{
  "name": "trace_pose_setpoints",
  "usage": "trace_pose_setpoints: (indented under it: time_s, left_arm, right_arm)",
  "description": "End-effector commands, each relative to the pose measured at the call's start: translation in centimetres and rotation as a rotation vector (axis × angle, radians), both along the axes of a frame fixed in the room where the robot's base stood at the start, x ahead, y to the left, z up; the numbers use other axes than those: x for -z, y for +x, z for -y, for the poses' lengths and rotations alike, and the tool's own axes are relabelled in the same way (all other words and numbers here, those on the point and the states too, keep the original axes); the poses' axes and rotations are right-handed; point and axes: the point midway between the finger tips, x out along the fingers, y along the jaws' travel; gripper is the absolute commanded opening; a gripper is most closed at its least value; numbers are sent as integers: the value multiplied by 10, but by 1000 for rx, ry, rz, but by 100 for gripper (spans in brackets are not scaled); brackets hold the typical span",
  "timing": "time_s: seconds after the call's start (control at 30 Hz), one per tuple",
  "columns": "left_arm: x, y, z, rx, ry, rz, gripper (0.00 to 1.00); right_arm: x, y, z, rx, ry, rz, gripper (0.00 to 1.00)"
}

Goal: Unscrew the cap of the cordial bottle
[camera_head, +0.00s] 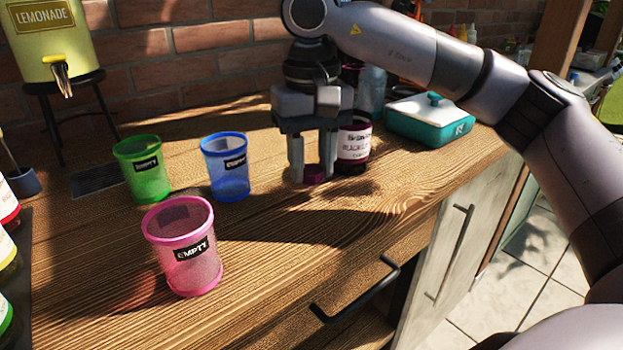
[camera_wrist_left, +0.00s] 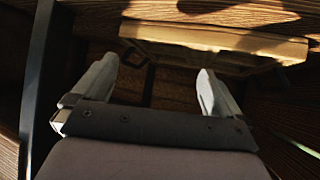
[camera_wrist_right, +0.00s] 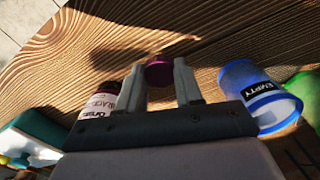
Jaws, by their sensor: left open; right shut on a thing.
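The cordial bottle (camera_head: 354,148), dark with a white label, stands upright on the wooden counter. In the right wrist view the cap (camera_wrist_right: 159,70) sits between the fingertips, with the bottle (camera_wrist_right: 100,101) to the left. My left gripper (camera_wrist_left: 155,78) is open and empty, seen only in its wrist view.
Green (camera_head: 143,168), blue (camera_head: 227,167) and pink (camera_head: 183,246) cups labelled EMPTY stand left of my right gripper. A teal box (camera_head: 432,119) with a white lid is at right. A lemonade dispenser (camera_head: 48,35) stands back left.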

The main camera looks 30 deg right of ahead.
Motion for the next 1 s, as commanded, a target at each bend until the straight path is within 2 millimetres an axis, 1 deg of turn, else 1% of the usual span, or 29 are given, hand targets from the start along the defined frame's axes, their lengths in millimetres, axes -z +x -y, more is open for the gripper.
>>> trace_pose_setpoints:
  time_s: [0.03,0.1,0.17,0.43,0.53,0.57,0.6,0.63,0.9,1.0]
  left_arm:
    - [3,0,0,0,0,0,100]
    - [4,0,0,0,0,0,100]
    - [5,0,0,0,0,0,100]
    - [5,0,0,-1,-1,0,100]
    - [7,0,0,-1,-1,0,100]
    - [7,0,0,-1,-1,0,100]
    - [6,0,0,-1,-1,0,100]
    - [6,0,0,-1,-1,0,100]
    - [6,0,0,-1,-1,-1,100]
    - [3,0,0,-1,-1,-1,100]
  right_arm:
    - [11,0,1,2,-1,-3,0]
    - [22,0,0,1,-1,-2,0]
    - [28,0,0,0,-1,-2,0]
    - [29,0,0,0,0,-1,0]
    - [32,0,0,0,0,-2,0]
    - [32,0,0,0,0,-2,38]
    - [31,0,0,0,0,-1,51]
    - [31,0,0,0,0,-1,61]
    - [31,0,0,0,0,-1,61]
    - [25,0,0,0,0,0,61]
